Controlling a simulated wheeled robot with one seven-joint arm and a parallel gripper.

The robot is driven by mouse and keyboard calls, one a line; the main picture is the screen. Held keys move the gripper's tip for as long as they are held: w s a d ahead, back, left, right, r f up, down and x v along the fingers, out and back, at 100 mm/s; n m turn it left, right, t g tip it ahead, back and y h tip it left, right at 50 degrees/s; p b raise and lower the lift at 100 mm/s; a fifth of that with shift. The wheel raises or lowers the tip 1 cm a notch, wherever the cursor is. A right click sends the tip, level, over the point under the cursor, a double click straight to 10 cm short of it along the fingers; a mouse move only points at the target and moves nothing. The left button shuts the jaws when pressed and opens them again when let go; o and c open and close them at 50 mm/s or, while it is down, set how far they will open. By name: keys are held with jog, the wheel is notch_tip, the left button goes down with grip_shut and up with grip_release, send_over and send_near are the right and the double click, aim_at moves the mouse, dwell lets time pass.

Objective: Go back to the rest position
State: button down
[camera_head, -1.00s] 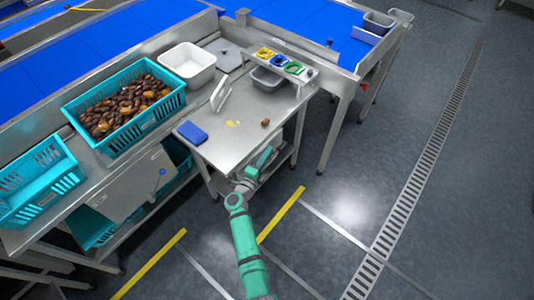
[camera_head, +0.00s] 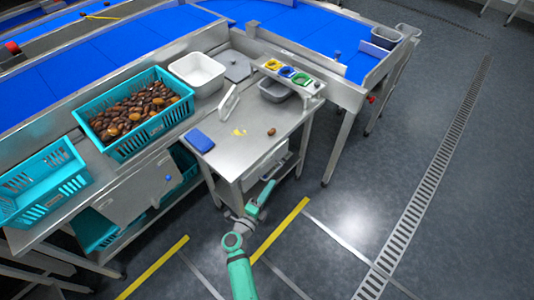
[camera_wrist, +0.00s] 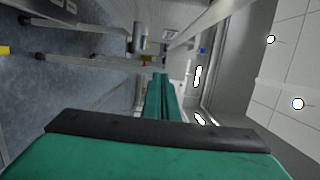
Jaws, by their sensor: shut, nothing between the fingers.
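My arm (camera_head: 240,270) reaches up from the bottom of the head view. Its end, my gripper (camera_head: 268,188), is in front of the steel work table (camera_head: 226,160), low by its front right side, and looks clear of the table top. In the wrist view, my gripper's green fingers (camera_wrist: 162,95) lie together, shut and empty, pointing across the room. The fingertips are too small to make out in the head view. A single brown date (camera_head: 272,132) lies on the table top, apart from my gripper.
A blue pad (camera_head: 199,140) and yellow bits (camera_head: 239,132) lie on the table. A white tub (camera_head: 198,72) and a teal crate of dates (camera_head: 150,133) stand behind and left. A rack with coloured cups (camera_head: 286,71) is at the back. Floor to the right is open.

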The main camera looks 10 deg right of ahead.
jog(key=s+a+r+n+y, duration=0.2)
jog(key=s+r+n, duration=0.3)
jog(key=s, duration=0.8)
jog(key=s+a+r+n+y, duration=0.2)
jog(key=s+r+n+y, duration=0.3)
jog(key=s+n, duration=0.6)
jog(key=s+a+r+n+y, duration=0.2)
jog(key=s+r+n, duration=0.5)
jog(key=s, duration=0.8)
jog(key=shift+a+n+t+y, duration=0.35)
jog(key=shift+n+y, duration=0.35)
jog(key=shift+n, duration=0.3)
